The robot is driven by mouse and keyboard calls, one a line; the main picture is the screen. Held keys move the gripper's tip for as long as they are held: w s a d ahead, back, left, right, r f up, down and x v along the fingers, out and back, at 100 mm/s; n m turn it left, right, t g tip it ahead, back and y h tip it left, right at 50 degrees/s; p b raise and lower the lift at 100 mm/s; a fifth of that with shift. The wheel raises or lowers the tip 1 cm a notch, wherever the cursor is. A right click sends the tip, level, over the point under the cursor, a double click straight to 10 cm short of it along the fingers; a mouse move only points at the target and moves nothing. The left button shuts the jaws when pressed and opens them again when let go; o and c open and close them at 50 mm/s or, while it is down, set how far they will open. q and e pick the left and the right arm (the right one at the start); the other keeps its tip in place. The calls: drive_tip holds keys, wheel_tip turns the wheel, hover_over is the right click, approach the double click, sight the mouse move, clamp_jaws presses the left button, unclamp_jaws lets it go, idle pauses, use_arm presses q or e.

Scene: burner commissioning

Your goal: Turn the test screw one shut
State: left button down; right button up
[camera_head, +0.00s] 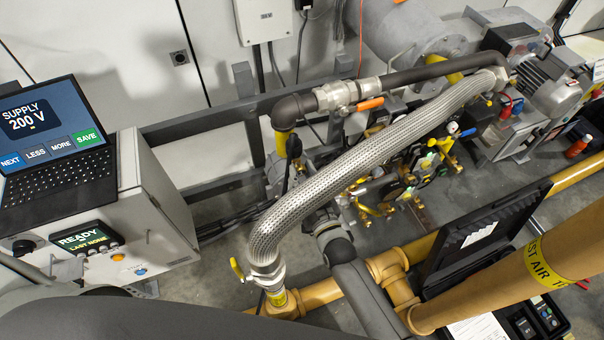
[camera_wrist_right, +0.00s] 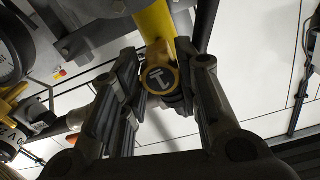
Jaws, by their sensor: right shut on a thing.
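The test screw one (camera_wrist_right: 158,79) shows in the right wrist view as a round yellow-rimmed head with a dark face and a pale "1" mark. It sits beside a yellow pipe (camera_wrist_right: 154,24). My right gripper (camera_wrist_right: 160,88) has one finger on each side of the head and is shut on it. In the head view my right arm reaches up from the bottom, and its wrist goes in under the braided metal hose. The fingertips and the screw are hidden there. My left gripper is not in view.
The braided hose (camera_head: 370,157) arches over the valve cluster (camera_head: 387,190). The laptop (camera_head: 52,140) reads "SUPPLY 200 V"; the panel display (camera_head: 85,237) reads "READY, LAST NONE".

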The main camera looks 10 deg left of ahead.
drive_tip(key=shift+f+m, duration=0.15)
drive_tip(key=shift+m, duration=0.45)
drive_tip(key=o, duration=1)
drive_tip(key=v, duration=1.2)
